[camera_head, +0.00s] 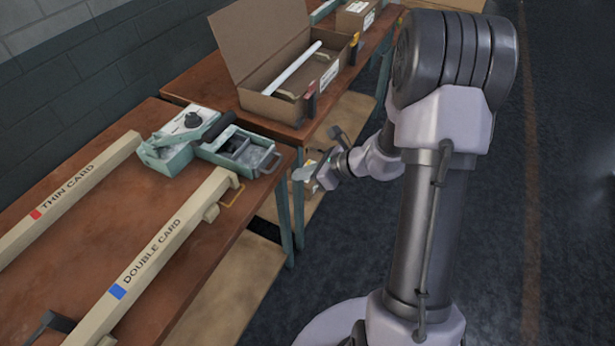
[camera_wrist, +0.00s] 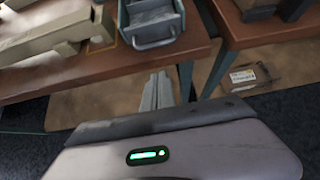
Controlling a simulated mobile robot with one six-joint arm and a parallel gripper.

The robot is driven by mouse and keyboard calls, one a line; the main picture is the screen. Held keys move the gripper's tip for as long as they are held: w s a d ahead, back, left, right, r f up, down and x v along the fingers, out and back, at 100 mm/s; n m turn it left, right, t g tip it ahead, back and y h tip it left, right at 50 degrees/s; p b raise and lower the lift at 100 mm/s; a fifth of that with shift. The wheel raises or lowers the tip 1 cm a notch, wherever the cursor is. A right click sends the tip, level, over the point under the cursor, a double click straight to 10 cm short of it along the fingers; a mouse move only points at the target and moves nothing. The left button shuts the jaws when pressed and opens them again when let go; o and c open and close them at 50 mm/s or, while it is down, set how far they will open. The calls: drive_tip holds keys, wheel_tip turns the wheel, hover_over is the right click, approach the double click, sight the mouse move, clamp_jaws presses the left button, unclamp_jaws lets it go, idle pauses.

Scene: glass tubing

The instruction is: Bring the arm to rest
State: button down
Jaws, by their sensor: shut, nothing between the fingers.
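My gripper (camera_head: 305,174) is in the middle of the head view, in front of the table edge near the gap between the two tables. It is shut and holds nothing. In the wrist view my gripper (camera_wrist: 157,90) points toward the space below the table edge, with its fingers together. My arm is bent, its upper links filling the right side of the head view. The gripper appears apart from the table and the things on it.
The near table (camera_head: 215,270) bears beams marked THIN CARD (camera_head: 70,190) and DOUBLE CARD (camera_head: 155,250), and a teal tool box (camera_head: 240,155). An open cardboard box (camera_head: 265,100) with a white tube (camera_head: 297,67) stands on the far table. Dark floor at right is free.

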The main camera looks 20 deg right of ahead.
drive_tip(key=r+p+v, duration=0.1)
drive_tip(key=p+v, duration=0.2)
drive_tip(key=v, duration=0.6)
drive_tip(key=s+a+r+n+g, duration=0.3)
drive_tip(key=s+a+r+n, duration=0.3)
drive_tip(key=a+r+n, duration=0.65)
drive_tip(key=s+a+r+n+h, duration=0.2)
drive_tip(key=s+r+n, duration=0.1)
drive_tip(key=s+n, duration=0.3)
drive_tip(key=s+a+r+n+h, duration=0.2)
drive_tip(key=s+r+n, duration=0.1)
drive_tip(key=s+n, duration=0.2)
drive_tip(key=shift+s+n+t, duration=0.35)
drive_tip(key=shift+s+t, duration=0.05)
drive_tip(key=shift+s, duration=0.3)
